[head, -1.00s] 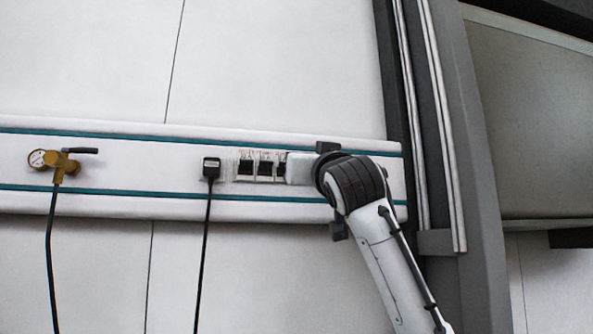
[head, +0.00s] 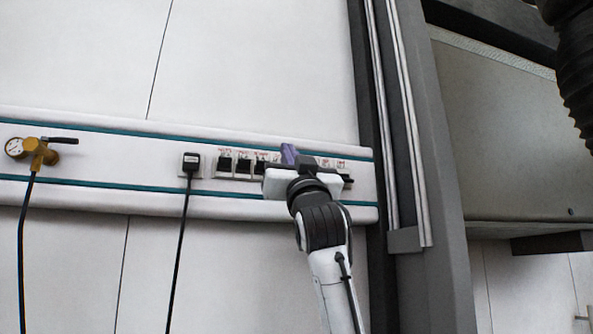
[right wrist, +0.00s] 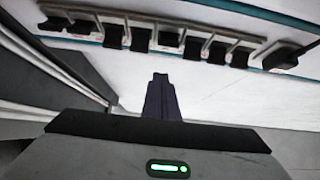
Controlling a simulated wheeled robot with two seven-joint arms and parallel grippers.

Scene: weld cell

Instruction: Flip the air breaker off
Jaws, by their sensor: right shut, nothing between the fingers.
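A row of breakers (head: 243,166) with dark levers sits on the white wall rail. Small red labels above them are too small to read, so I cannot tell which is the air breaker. My right gripper (head: 289,153) is in front of the row and hides its middle part. In the right wrist view the shut, empty fingers (right wrist: 161,97) point toward the row, with a visible gap below the levers. There, one breaker near the middle (right wrist: 167,39) shows a lighter face than its neighbours (right wrist: 140,40). My left gripper is not in view.
A black plug (head: 191,162) with a hanging cable is left of the breakers. A brass valve with a gauge (head: 36,152) is at the far left. A dark frame post (head: 420,150) stands right of the rail. A dark ribbed shape (head: 578,60) hangs at the upper right.

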